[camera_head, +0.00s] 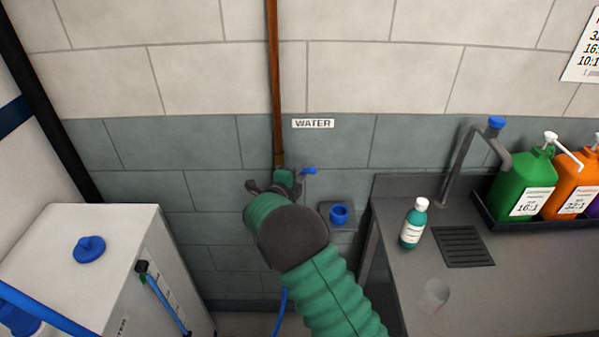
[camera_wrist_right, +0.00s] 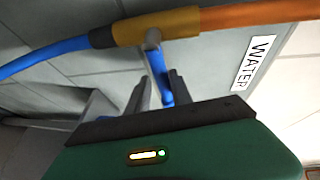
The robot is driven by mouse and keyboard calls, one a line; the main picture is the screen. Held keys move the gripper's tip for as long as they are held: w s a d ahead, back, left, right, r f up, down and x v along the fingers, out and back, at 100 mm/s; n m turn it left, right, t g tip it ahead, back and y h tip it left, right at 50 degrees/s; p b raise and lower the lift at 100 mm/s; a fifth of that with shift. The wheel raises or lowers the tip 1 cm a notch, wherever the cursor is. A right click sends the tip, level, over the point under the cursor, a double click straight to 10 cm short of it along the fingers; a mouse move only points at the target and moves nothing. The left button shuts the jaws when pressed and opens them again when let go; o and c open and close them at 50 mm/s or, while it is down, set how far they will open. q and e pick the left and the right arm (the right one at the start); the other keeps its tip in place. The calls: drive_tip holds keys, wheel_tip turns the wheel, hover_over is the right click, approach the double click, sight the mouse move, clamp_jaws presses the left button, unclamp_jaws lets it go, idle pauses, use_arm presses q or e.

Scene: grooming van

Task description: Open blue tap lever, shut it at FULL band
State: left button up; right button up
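The blue tap lever (camera_head: 309,171) sticks out to the right of the tap at the foot of the copper pipe, under the WATER label. In the right wrist view the lever (camera_wrist_right: 161,85) hangs from the brass valve (camera_wrist_right: 155,27) and lies between my fingertips. My right gripper (camera_wrist_right: 162,88) looks open, with one finger on each side of the lever; contact is unclear. In the head view the right gripper (camera_head: 272,186) is at the tap and partly hides it. The white tank (camera_head: 75,245) stands at left; its FULL band cannot be made out. My left gripper is out of view.
A grey counter (camera_head: 480,290) at right holds a green-and-white bottle (camera_head: 414,223), a clear cup (camera_head: 435,295), a drain grate, a faucet and a tray of pump jugs (camera_head: 525,185). A blue cup (camera_head: 339,214) sits on a small grey shelf beside the tap. A blue hose (camera_head: 279,312) hangs below.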

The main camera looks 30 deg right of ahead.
drive_tip(key=shift+o, duration=0.8)
drive_tip(key=shift+r, duration=0.1)
drive_tip(key=shift+a, duration=0.1)
drive_tip(key=b+v, duration=0.1)
drive_tip(key=v, duration=1.5)
drive_tip(key=shift+s+a, duration=0.15)
drive_tip(key=shift+a, duration=0.1)
